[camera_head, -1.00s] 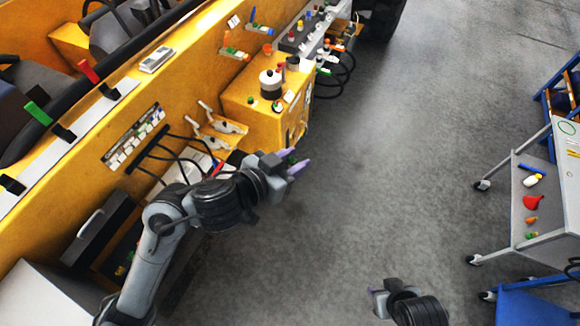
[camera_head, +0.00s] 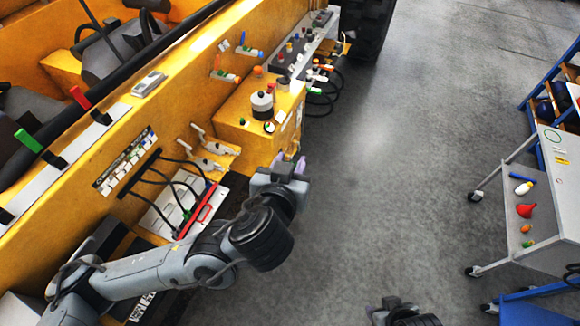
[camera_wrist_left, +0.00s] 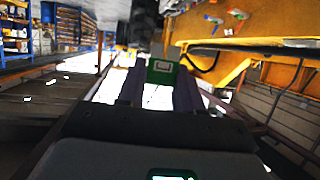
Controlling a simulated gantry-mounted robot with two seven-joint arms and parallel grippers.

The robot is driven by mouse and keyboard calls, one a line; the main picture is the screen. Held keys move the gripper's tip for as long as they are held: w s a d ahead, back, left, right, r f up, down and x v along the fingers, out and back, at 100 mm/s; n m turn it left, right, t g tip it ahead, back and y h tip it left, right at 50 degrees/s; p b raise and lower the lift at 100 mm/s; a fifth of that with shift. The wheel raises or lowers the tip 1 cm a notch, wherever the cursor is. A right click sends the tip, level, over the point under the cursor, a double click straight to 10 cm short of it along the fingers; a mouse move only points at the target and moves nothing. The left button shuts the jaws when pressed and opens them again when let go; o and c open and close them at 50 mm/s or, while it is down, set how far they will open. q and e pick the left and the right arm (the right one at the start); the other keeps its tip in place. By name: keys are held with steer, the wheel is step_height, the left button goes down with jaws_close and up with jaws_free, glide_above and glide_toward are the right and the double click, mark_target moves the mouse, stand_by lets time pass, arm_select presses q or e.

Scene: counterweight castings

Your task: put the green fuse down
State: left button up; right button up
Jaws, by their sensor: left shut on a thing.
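The green fuse (camera_wrist_left: 162,72) shows in the left wrist view as a green block with a pale rectangular mark, held between the purple fingertips of my left gripper (camera_wrist_left: 158,88). In the head view my left gripper (camera_head: 291,163) is beside the lower front corner of the yellow box on the machine, with its fingers pointing away from me. The fuse is hard to make out there. My right gripper (camera_head: 376,310) is only partly in the head view at the bottom edge, and its fingers do not show clearly.
The yellow box (camera_head: 235,130) carries a white-and-black pot (camera_head: 262,105). A fuse panel (camera_head: 128,160) and black cables are on the machine's side. A red bar (camera_head: 203,210) lies near a white panel. A grey trolley (camera_head: 517,210) stands right. The floor (camera_head: 390,180) between is clear.

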arm_select(q)
steer(key=shift+w+d+r+n+y, duration=0.1)
steer(key=shift+d+r+n+y, duration=0.05)
steer(key=shift+r+n+y, duration=0.4)
steer(key=shift+w+d+r+n+y, duration=0.1)
steer(key=shift+r+n+y, duration=0.25)
steer(key=shift+n+y, duration=0.3)
